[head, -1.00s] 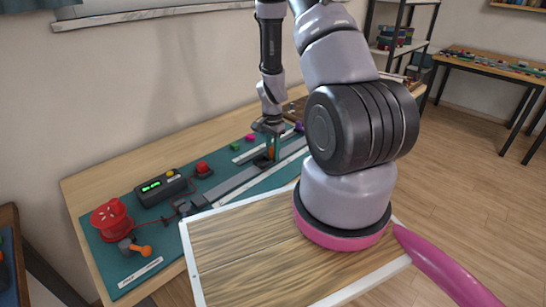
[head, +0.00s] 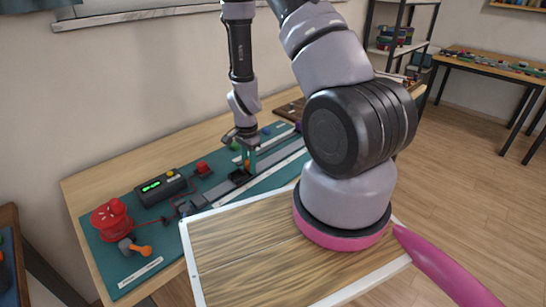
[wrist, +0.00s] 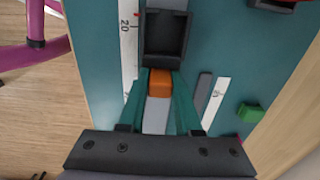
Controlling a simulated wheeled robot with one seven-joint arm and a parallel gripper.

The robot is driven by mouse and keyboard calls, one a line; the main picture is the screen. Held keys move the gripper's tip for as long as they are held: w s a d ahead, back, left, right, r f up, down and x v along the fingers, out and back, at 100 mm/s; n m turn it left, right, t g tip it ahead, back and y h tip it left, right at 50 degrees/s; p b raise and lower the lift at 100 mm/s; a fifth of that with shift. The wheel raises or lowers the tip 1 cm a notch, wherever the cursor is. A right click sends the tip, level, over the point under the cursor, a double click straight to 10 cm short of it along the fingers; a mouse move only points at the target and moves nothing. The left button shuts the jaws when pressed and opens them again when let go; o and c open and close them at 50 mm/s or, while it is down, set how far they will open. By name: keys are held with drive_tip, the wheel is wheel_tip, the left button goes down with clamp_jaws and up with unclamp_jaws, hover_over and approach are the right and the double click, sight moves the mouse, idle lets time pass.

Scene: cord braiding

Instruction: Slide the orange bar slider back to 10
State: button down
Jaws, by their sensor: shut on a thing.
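The slider's orange bar (wrist: 159,83) sits between the green fingers of my gripper (wrist: 158,76) in the wrist view. My gripper is shut on it. The slider's black open-topped carriage (wrist: 166,38) is just ahead of the fingers, on a grey rail (wrist: 155,119). A white scale strip (wrist: 128,55) runs beside the rail, and the mark 20 shows close to the carriage. In the head view my gripper (head: 248,160) points down at the slider, partway along the rail. The 10 mark cannot be read in either view.
On the teal mat (head: 110,259) stand a red spool (head: 112,220), a black box with a green display (head: 161,188) and a red button (head: 203,168). An orange-handled crank (head: 134,247) is at the near left. A green block (wrist: 249,112) lies right of the rail.

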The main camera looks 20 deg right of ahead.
sight(229, 184)
drive_tip(key=shift+s+a, duration=0.4)
drive_tip(key=shift+a, duration=0.75)
drive_tip(key=shift+s+a, duration=0.4)
drive_tip(key=shift+a, duration=0.7)
drive_tip(key=shift+s+a, duration=0.4)
drive_tip(key=shift+a, duration=0.75)
drive_tip(key=shift+s+a, duration=0.25)
drive_tip(key=shift+a, duration=0.5)
drive_tip(key=c, duration=0.6)
unclamp_jaws()
drive_tip(key=shift+c, duration=0.2)
wheel_tip(229, 184, up, 7)
drive_tip(key=shift+d, duration=0.1)
